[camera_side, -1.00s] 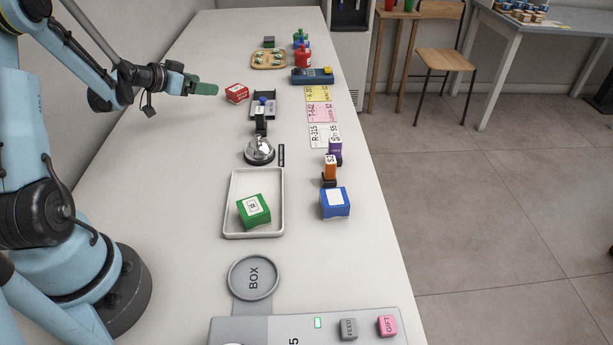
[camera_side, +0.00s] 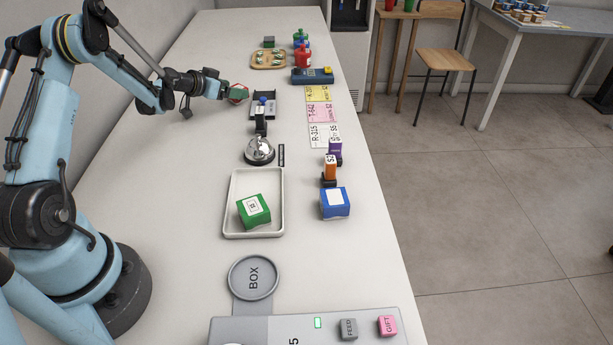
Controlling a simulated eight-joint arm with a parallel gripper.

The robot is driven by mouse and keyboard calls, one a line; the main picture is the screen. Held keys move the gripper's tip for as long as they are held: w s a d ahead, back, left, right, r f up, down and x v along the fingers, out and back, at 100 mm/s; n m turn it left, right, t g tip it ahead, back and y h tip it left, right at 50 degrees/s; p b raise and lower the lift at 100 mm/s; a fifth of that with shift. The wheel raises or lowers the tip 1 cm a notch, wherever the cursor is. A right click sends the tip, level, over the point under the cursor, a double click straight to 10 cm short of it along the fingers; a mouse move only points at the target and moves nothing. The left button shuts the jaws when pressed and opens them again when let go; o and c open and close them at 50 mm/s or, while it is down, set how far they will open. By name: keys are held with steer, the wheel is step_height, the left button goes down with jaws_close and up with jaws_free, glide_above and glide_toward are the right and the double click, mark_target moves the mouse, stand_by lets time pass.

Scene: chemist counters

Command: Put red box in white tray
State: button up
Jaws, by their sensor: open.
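The red box (camera_side: 244,89) lies on the counter at the upper left, mostly hidden behind my gripper; only slivers of red show. The white tray (camera_side: 278,207) lies nearer the camera in the middle of the counter. A green box (camera_side: 254,211) with a white label sits inside it, toward the near end, leaving the far end of the tray bare.
A black holder (camera_side: 263,110) stands just right of the red box, with a silver bell (camera_side: 259,150) nearer. The counter's left side is clear.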

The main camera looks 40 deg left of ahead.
steer(key=shift+w+f, duration=0.25)
steer(key=shift+w, duration=0.2)
steer(key=c, duration=1.2)
steer(key=shift+r, duration=0.15)
